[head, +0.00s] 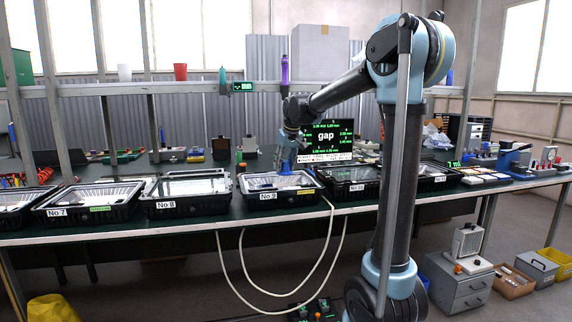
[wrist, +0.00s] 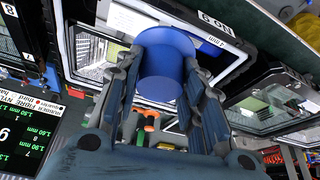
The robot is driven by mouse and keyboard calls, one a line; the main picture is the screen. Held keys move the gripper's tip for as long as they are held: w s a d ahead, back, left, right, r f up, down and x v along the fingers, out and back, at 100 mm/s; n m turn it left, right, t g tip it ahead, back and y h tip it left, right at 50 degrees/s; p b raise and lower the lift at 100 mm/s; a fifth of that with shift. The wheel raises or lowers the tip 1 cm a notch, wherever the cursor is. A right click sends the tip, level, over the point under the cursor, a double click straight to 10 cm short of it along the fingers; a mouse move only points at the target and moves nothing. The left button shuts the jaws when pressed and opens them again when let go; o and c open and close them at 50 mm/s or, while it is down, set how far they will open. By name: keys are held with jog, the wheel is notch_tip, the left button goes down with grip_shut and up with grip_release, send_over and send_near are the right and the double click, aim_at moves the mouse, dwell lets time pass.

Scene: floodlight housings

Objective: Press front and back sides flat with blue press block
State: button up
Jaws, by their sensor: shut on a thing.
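My gripper (wrist: 163,85) is shut on the blue press block (wrist: 167,62), a blue cylinder seen between the two fingers in the wrist view. The blue block also shows there, just under the fingers (head: 285,168), at the back side of the housing. The wrist view shows the No 9 housing (wrist: 222,38) behind the block, with its label upside down. I cannot tell whether the block touches the frame.
The No 8 housing (head: 187,193) and No 7 housing (head: 88,202) stand to the left, another housing (head: 349,185) close to the right. A screen reading "gap" (head: 326,137) stands behind. Small tools lie along the bench's back. Pale hoses hang below the front edge.

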aim_at(285, 174)
jog(key=shift+f, duration=2.45)
jog(key=shift+s+f, duration=0.1)
jog(key=shift+f, duration=0.75)
jog(key=shift+r, duration=2.5)
